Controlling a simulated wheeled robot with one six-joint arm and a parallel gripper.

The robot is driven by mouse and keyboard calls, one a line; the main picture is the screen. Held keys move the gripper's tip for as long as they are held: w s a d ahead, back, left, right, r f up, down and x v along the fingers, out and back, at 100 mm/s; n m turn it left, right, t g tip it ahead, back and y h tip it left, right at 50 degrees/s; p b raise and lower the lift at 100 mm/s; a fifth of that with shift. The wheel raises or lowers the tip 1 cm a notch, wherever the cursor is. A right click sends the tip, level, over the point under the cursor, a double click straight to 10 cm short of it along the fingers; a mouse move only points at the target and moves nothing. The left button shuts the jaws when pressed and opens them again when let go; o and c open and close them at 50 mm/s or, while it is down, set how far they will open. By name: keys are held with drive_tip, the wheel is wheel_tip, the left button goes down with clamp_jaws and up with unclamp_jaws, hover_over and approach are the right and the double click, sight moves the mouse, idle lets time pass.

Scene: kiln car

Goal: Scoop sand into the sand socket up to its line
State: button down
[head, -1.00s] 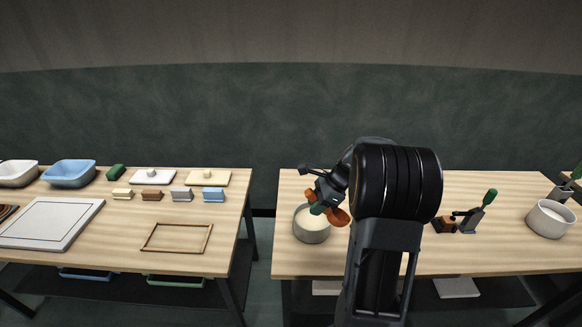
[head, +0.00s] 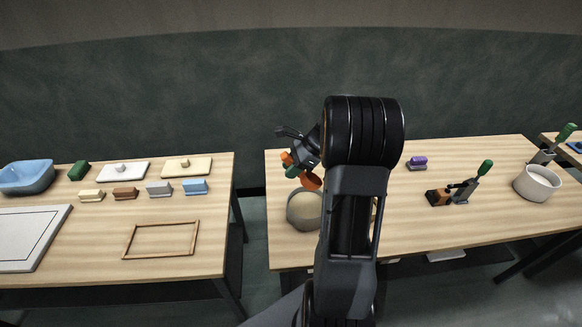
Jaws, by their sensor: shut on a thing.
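My gripper (head: 293,167) is shut on an orange scoop (head: 311,181) with green near its handle. It is over the back edge of a round grey bowl (head: 291,214) on the right-hand table. The scoop's cup hangs near the bowl's back right rim; I cannot tell whether it touches the rim or holds sand. The bowl holds pale, sand-coloured material, and my arm covers its right side. A white round pot (head: 533,190) with pale contents stands at the table's right. I cannot make out a fill line or tell which vessel is the sand socket.
A green-handled clamp (head: 465,190) with a brown block (head: 438,197) and a purple piece (head: 416,163) stand right of my arm. The left table (head: 200,255) carries a wooden frame (head: 161,224), several small blocks and a blue basin (head: 27,177). A gap separates the tables.

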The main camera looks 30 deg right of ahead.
sight(303, 176)
drive_tip(key=shift+s+d+f+y+b, duration=0.2)
drive_tip(key=shift+d+f+y+b, duration=0.25)
drive_tip(key=shift+f+y+b, duration=0.2)
drive_tip(key=d+f+t+y, duration=0.1)
drive_tip(key=s+d+f+y+b, duration=0.1)
drive_tip(key=y, duration=0.1)
drive_tip(key=shift+d+f+t+b, duration=0.25)
drive_tip(key=shift+d+t+b, duration=0.05)
drive_tip(key=shift+t, duration=0.1)
drive_tip(key=shift+f+y, duration=0.25)
drive_tip(key=shift+f, duration=0.1)
wheel_tip(303, 176, down, 8)
drive_tip(key=b, duration=0.4)
drive_tip(key=shift+r, duration=0.15)
